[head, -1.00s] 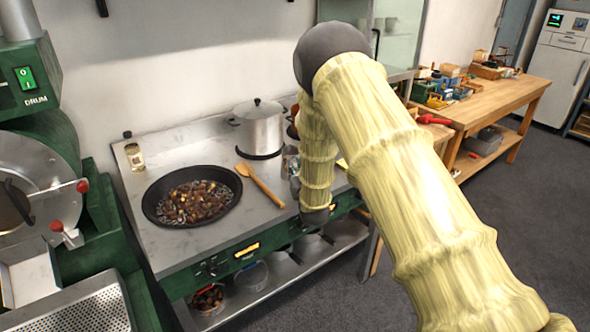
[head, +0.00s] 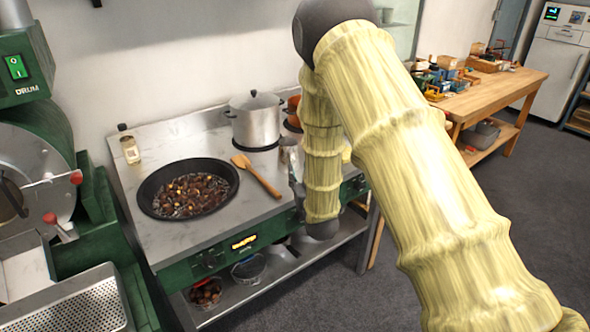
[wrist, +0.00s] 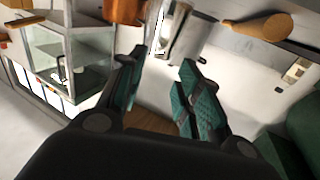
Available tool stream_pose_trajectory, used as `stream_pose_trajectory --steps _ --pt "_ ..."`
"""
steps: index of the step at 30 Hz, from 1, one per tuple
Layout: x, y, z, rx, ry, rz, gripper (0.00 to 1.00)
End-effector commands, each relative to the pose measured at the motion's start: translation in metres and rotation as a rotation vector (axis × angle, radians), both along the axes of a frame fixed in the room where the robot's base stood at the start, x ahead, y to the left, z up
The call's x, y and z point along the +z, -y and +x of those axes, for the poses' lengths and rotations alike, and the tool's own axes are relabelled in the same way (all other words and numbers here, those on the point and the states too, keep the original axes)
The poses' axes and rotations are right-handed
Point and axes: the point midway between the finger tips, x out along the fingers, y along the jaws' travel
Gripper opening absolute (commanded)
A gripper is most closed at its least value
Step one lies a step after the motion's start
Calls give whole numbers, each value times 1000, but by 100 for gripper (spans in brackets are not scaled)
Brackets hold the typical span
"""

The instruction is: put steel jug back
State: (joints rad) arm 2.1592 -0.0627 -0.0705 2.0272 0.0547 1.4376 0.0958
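The steel jug (head: 289,150) stands on the stove's steel top, right of the wooden spatula and in front of the orange-brown pot, partly hidden by my arm. In the wrist view the jug (wrist: 187,38) shows as a grey metal cylinder just beyond the fingertips, nearer the right finger. My gripper (wrist: 163,72) is open, with a clear gap between its teal-padded fingers, and nothing is visibly held. It looks apart from the jug, though the exact distance is hard to tell. In the head view my arm hides most of the gripper.
A lidded pot (head: 256,122) stands behind the jug, and a copper-coloured pot (wrist: 124,10) is close to the fingers. The wooden spatula (head: 258,176) and a pan of chestnuts (head: 188,188) lie left. A wooden workbench (head: 500,92) stands right. The stove's front left top is clear.

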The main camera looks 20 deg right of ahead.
Motion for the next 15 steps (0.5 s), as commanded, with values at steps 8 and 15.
stream_pose_trajectory --steps 8,15 --pt "0 -1 -28 0 0 0 34" --pt "-4 -1 -34 -1 -11 0 34"
